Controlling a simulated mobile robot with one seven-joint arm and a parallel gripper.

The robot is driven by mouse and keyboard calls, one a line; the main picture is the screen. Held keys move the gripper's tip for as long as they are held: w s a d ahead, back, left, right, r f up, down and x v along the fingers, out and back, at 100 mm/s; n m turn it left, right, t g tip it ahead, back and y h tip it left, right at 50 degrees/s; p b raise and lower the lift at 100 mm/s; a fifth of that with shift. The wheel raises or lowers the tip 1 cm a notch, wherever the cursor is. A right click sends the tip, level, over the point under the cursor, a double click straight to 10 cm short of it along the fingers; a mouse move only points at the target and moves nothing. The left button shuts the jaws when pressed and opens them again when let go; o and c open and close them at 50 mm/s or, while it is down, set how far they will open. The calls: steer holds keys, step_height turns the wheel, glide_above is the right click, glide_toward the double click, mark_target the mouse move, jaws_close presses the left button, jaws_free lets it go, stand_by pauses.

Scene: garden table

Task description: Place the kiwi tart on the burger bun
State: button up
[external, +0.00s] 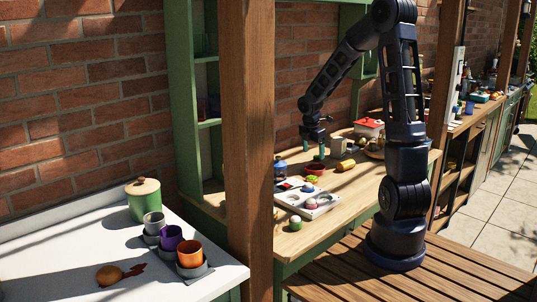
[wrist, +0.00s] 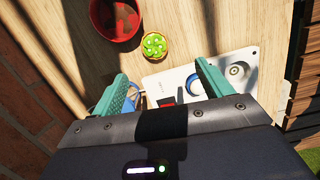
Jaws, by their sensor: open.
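The kiwi tart (wrist: 154,46), a small round tart with green slices on top, sits on the wooden table in the wrist view, just beyond my fingertips. In the external view the tart (external: 311,179) is small, beside the white tray. My gripper (wrist: 164,76) is open with its teal fingers wide apart and nothing held. In the external view my gripper (external: 313,150) hangs above the table, over the tart's area. I cannot clearly identify the burger bun; a round orange-brown thing (external: 109,275) on the near white counter may be one.
A red bowl (wrist: 117,18) stands close to the tart. A white tray (external: 325,199) with round hollows lies in front, with small round items in and near it. A blue jar (external: 280,169) and a yellow item (external: 346,165) stand nearby. A wooden post (external: 249,130) rises left of the table.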

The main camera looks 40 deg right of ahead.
step_height(320, 180, down, 2)
steer(key=d+f+n, duration=0.1)
glide_above(312, 177)
steer(key=f, duration=0.4)
steer(key=shift+s+a+f, duration=0.1)
steer(key=shift+s+f, duration=0.25)
steer(key=shift+w+f, duration=0.15)
steer(key=shift+f, duration=1.25)
steer(key=shift+w+f, duration=0.15)
steer(key=shift+f, duration=1.2)
steer(key=c, duration=1.1)
steer(key=shift+c, duration=0.2)
steer(key=shift+r, duration=0.1)
step_height(312, 177, up, 20)
